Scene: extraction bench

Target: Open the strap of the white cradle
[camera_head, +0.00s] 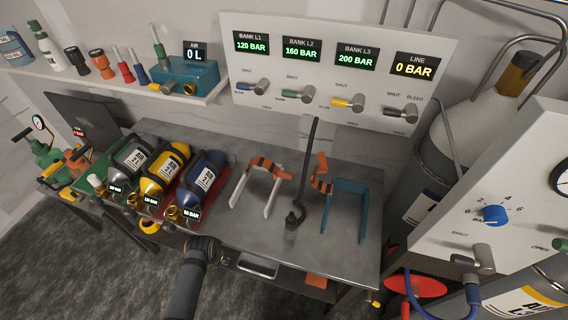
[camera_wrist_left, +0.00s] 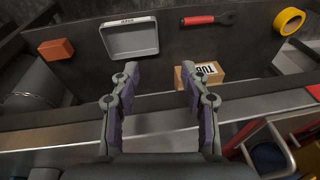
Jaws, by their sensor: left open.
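The white cradle (camera_head: 240,192) lies on the grey bench, right of the blue cylinder, in the head view. Its orange strap (camera_head: 264,163) with dark patches lies across its far end; I cannot tell if it is fastened. My left gripper (camera_head: 218,261) is by the bench's front edge, nearer than the cradle and apart from it. In the left wrist view its two fingers (camera_wrist_left: 158,78) are spread with nothing between them. The cradle does not show in that view. My right gripper is in neither view.
A teal cradle (camera_head: 349,184) with an orange strap stands to the right. A black hooked hose (camera_head: 311,155) rises between the cradles. The lower shelf holds a grey tray (camera_wrist_left: 131,40), red wrench (camera_wrist_left: 207,19) and box (camera_wrist_left: 204,74).

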